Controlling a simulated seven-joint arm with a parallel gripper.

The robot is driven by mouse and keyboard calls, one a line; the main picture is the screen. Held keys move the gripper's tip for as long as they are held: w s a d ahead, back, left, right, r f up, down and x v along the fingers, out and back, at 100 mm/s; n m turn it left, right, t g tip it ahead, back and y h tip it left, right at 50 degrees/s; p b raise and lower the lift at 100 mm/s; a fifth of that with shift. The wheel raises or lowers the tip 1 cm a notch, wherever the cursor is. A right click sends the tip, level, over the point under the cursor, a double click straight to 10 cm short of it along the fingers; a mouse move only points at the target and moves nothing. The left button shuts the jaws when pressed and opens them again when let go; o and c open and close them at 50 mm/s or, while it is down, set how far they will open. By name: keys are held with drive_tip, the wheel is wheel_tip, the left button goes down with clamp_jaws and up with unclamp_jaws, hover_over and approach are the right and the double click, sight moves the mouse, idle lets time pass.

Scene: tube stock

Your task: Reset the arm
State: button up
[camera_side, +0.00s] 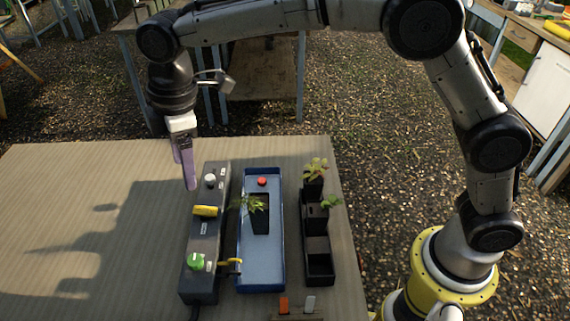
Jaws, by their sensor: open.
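My gripper (186,165) points down above the table, just left of the far end of a black control box (203,245). Its pale purple fingers look close together from this angle, and I see nothing held between them. The control box carries a white knob (210,180), a yellow handle (205,211) and a green knob (196,261). The fingertips appear apart from the box, though their exact height is hard to judge.
A blue tray (259,277) right of the box holds a potted seedling (258,217) and a red button (262,182). A black rack (319,268) holds two more seedlings. Orange (284,305) and white (310,303) pieces stand at the front edge. The table's left side (60,190) is clear.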

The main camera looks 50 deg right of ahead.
drive_tip(key=s+d+r+m+t, duration=0.1)
drive_tip(key=s+d+r+m, duration=0.1)
drive_tip(key=s+d+r, duration=0.35)
drive_tip(key=s+d+r+m+t, duration=0.1)
drive_tip(key=s+d+r+m, duration=0.15)
drive_tip(key=d, duration=0.65)
drive_tip(key=s+d+r+m+t, duration=0.1)
drive_tip(key=s+d+r+m, duration=0.15)
drive_tip(key=d+r, duration=0.35)
drive_tip(key=s+d+f+m, duration=0.3)
drive_tip(key=s+d+f, duration=0.1)
drive_tip(key=s, duration=0.4)
drive_tip(key=s+d+f+m+t, duration=0.1)
drive_tip(key=s+d+f+m, duration=0.3)
drive_tip(key=s+f, duration=0.3)
drive_tip(key=shift+s+m+h, duration=0.3)
drive_tip(key=shift+s+h, duration=0.1)
drive_tip(key=shift+s, duration=0.55)
